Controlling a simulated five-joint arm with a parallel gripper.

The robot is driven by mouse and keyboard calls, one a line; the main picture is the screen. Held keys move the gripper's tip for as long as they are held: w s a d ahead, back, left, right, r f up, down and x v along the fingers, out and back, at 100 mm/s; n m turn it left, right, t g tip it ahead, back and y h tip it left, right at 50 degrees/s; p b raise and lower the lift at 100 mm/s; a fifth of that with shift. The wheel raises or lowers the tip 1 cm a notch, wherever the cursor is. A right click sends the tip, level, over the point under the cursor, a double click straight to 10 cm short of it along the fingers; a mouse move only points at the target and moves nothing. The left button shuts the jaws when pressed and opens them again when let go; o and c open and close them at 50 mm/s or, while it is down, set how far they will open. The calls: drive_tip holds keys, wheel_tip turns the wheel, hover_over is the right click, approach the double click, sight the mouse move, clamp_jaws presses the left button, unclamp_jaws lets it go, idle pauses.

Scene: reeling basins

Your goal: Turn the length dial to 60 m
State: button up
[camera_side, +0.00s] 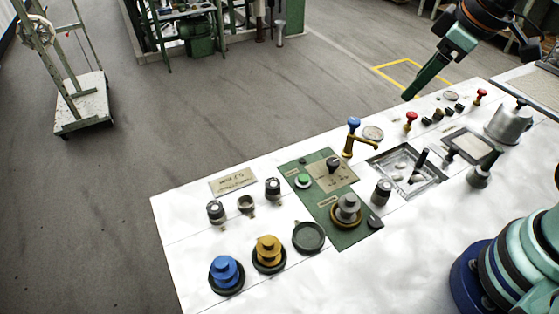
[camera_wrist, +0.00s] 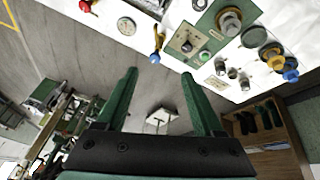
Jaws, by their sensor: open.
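A dark dial knob (camera_side: 333,163) sits on a brass-coloured plate (camera_side: 345,181) on the green panel (camera_side: 302,162) of the white bench; it looks like the length dial, but its markings are too small to read. In the wrist view the dial knob (camera_wrist: 187,46) is right of centre near the top, beyond my right finger's tip. A round green button (camera_side: 303,181) lies beside the plate. My gripper (camera_side: 408,97) hangs above the bench's far edge, right of the dial and apart from it. In the wrist view its fingers (camera_wrist: 159,73) are spread with nothing between them.
A blue-topped brass lever (camera_side: 352,137) stands right of the plate. A metal spool (camera_side: 347,209) stands on the green panel's near part. A sunken basin (camera_side: 405,171) and small dark knobs (camera_side: 273,188) flank the panel. Red-topped levers (camera_side: 410,120) stand near my gripper.

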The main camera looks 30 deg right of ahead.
drive_tip(key=w+a+f+n+g, duration=0.25)
drive_tip(key=w+a+n, duration=0.2)
drive_tip(key=n, duration=0.65)
drive_tip(key=n+g, duration=0.2)
drive_tip(key=n, duration=0.9)
approach(333, 161)
wheel_tip(333, 161, down, 8)
drive_tip(key=shift+a+f, duration=0.1)
drive_tip(key=shift+f, duration=0.15)
clamp_jaws()
